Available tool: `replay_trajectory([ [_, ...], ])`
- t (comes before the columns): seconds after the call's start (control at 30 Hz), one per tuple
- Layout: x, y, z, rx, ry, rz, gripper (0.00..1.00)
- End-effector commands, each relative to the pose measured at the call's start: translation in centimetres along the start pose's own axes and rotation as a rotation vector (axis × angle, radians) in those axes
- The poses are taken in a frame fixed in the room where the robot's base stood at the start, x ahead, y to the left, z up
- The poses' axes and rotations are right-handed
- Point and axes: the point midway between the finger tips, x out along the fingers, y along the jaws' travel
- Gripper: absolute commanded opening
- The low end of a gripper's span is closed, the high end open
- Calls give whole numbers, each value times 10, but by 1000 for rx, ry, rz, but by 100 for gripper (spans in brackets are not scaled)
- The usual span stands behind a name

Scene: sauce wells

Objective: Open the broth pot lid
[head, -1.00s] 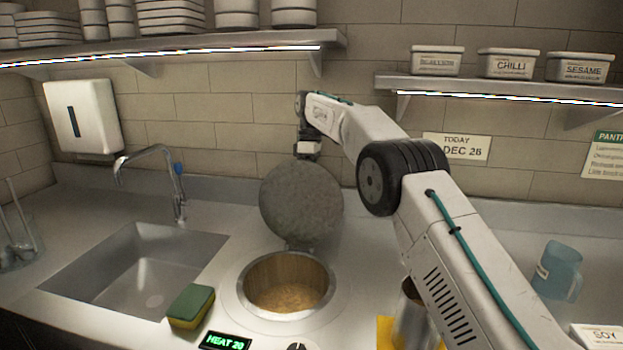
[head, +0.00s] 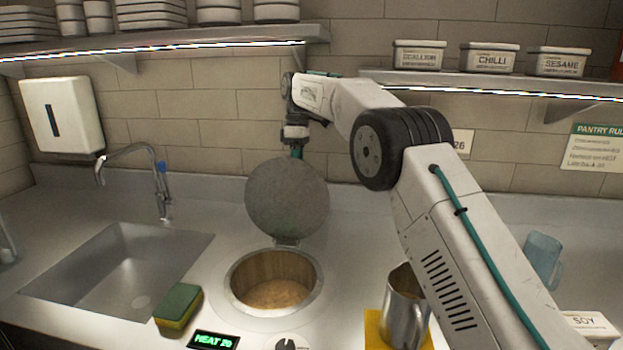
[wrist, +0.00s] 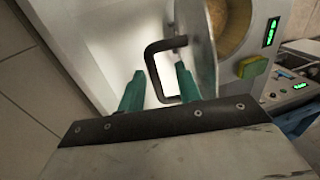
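The broth pot lid (head: 287,198) is a round grey disc standing nearly upright on its hinge at the back of the broth pot (head: 240,296). The pot's mouth is uncovered, with tan broth inside. My gripper (head: 296,152) is above and behind the lid's top edge, its fingertips mostly hidden there. In the wrist view, my gripper (wrist: 160,78) has its two teal fingers spread apart. The dark lid handle (wrist: 152,68) lies in the gap between the fingertips. The lid (wrist: 200,45) shows edge-on beyond them.
A green-and-yellow sponge (head: 179,307) lies left of the pot, near the sink (head: 120,270). A metal jug (head: 403,310) on a yellow mat and a blue cup (head: 542,258) stand to the right. Shelves (head: 150,52) overhang the back wall.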

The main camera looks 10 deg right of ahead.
Motion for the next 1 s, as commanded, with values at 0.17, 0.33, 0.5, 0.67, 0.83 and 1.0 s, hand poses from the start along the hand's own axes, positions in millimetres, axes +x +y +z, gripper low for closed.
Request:
replay_trajectory([
  [0.17, 1, -24, 12, -1, -1, -1, 34],
  [0.33, 5, -50, 26, 0, -3, -4, 34],
  [0.5, 8, -76, 45, 8, -7, -6, 34],
  [0.67, 12, -98, 57, 9, -7, -6, 34],
  [0.83, 12, -115, 59, 2, -4, -4, 34],
  [1.0, 13, -120, 58, -2, -3, -3, 34],
])
